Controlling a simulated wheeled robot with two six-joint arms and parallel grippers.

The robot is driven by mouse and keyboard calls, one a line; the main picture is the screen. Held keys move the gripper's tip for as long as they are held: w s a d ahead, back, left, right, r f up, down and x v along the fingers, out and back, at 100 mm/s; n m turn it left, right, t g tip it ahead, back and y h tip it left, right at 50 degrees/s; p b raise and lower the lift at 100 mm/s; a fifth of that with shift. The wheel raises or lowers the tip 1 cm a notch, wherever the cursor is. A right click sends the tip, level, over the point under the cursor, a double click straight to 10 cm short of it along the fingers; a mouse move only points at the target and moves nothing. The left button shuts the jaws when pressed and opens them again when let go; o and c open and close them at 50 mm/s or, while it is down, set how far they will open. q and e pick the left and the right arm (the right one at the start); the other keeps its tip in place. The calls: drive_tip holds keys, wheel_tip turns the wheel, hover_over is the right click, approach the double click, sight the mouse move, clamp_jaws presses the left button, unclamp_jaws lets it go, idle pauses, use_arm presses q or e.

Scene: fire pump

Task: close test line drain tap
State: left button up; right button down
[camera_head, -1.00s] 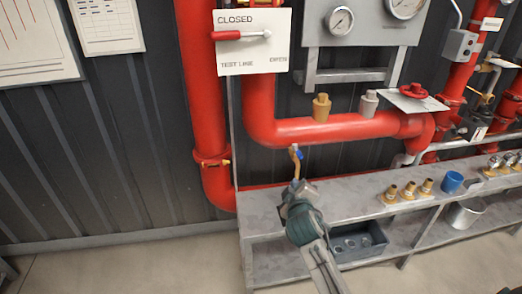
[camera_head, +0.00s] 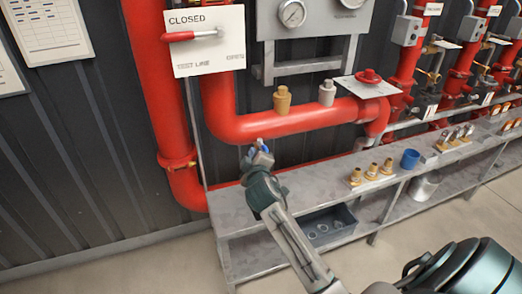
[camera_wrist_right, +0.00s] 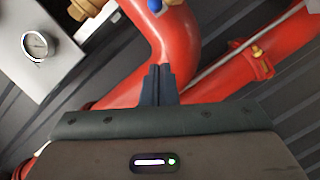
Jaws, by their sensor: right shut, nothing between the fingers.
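The test line drain tap shows as a small blue handle (camera_wrist_right: 155,5) with brass beside it, at the top edge of the right wrist view, against the red pipe (camera_wrist_right: 160,40). In the head view my right gripper (camera_head: 258,150) is just below the bend of the red pipe and hides most of the tap. In the wrist view its fingers are together and empty, with the blue handle beyond the fingertips and apart from them in the picture. The handle's full angle is cut off. My left gripper is not in view.
A white test line panel (camera_head: 205,58) with a red lever (camera_head: 180,37) hangs above the pipe. A gauge panel (camera_head: 270,25) is above. Floor is open at lower left.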

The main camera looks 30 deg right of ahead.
sight(263, 146)
drive_tip(key=w+d+f+p, duration=0.1)
drive_tip(key=w+d+f, duration=0.1)
drive_tip(key=d, duration=0.3)
drive_tip(key=shift+w+f+p, duration=0.3)
drive_tip(key=shift+w+f, duration=0.1)
drive_tip(key=shift+a, duration=0.1)
drive_tip(key=shift+s+d+n+t+y+p, duration=0.15)
drive_tip(key=shift+d+n+t+y+p, duration=0.25)
drive_tip(key=shift+y+p, duration=0.4)
